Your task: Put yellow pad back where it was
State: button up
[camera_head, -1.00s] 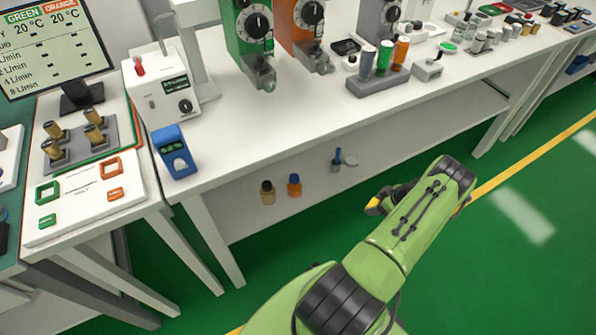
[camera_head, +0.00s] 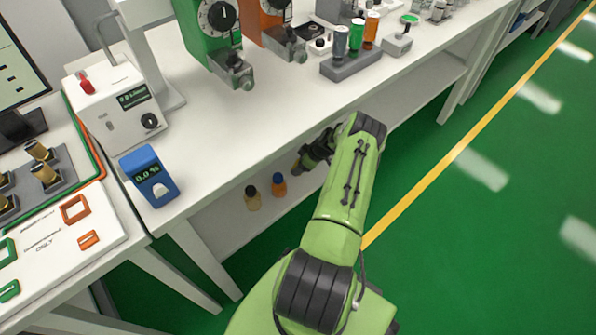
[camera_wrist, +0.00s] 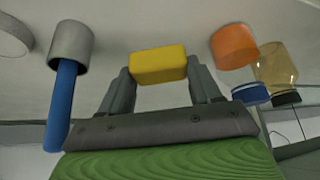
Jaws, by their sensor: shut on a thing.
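The yellow pad (camera_wrist: 158,65) is a small rectangular block, held between the two fingers of my gripper (camera_wrist: 160,80) in the wrist view. In the head view my gripper (camera_head: 304,163) is at the front edge of the white bench, by the opening to its lower shelf. The pad cannot be made out clearly there. The wrist view, which looks upside down, shows the pad between a grey cylinder with a blue stem (camera_wrist: 70,60) and an orange bottle (camera_wrist: 234,48). The pad appears apart from both.
The lower shelf (camera_head: 240,222) holds a tan bottle (camera_head: 252,198) and the orange bottle (camera_head: 279,184). The white bench top (camera_head: 260,120) overhangs them. A blue meter (camera_head: 149,176) stands at its front left corner. Green floor lies clear to the right.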

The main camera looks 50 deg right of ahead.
jog(key=shift+w+f, duration=0.15)
jog(key=shift+w, duration=0.35)
notch_tip(320, 180, down, 4)
jog(key=shift+a+r+b, duration=0.1)
jog(key=shift+r+b, duration=0.15)
jog(key=shift+b, duration=0.65)
jog(key=shift+r, duration=0.15)
jog(key=o, duration=0.9)
